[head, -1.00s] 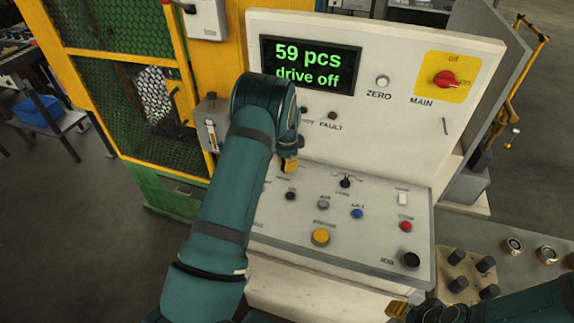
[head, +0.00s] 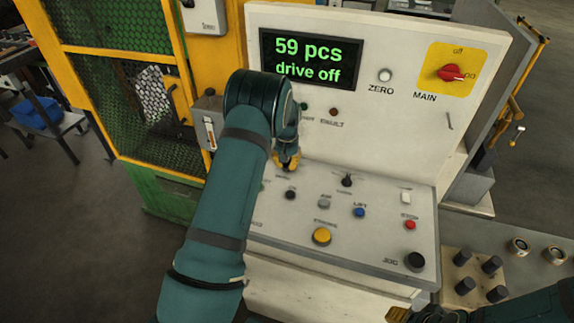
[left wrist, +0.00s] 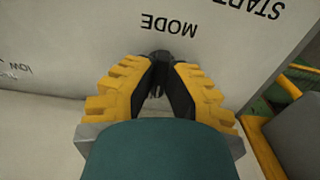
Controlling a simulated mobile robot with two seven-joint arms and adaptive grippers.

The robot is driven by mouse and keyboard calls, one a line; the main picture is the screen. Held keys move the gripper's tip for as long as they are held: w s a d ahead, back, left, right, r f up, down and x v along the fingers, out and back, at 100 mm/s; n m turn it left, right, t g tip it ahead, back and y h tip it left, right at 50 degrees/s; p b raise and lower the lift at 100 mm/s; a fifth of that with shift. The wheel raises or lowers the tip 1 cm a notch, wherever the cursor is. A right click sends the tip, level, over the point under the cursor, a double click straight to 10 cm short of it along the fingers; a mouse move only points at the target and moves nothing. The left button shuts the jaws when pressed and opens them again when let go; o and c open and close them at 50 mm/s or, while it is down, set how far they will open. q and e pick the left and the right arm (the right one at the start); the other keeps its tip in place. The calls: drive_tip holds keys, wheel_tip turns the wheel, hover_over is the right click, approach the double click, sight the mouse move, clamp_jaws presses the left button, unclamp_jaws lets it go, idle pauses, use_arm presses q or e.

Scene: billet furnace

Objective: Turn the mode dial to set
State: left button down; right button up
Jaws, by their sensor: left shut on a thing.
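The mode dial (left wrist: 160,56) is a small black knob below the upside-down word MODE in the left wrist view. My left gripper (left wrist: 161,74) has its two yellow-backed fingers closed around it, one on each side. In the head view my left gripper (head: 288,163) is at the back left of the sloping panel, and the dial is hidden there by the gripper and arm. The dial's pointer and setting cannot be read. Part of my right gripper (head: 397,314) shows at the bottom edge, away from the panel; its jaws cannot be made out.
The display (head: 310,60) reads "59 pcs" and "drive off". The red MAIN switch (head: 451,73) is at the upper right. Nearby on the panel are a black lever (head: 347,180), a yellow button (head: 321,236), a blue button (head: 359,212) and a red STOP button (head: 410,225).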

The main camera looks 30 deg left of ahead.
sight(287, 164)
use_arm(q)
drive_tip(key=n, duration=0.4)
drive_tip(key=shift+f+n, duration=0.15)
drive_tip(key=shift+n, duration=0.15)
drive_tip(key=shift+n+b, duration=0.3)
drive_tip(key=shift+n, duration=1.7)
drive_tip(key=c, duration=1)
unclamp_jaws()
wheel_tip(287, 164, up, 12)
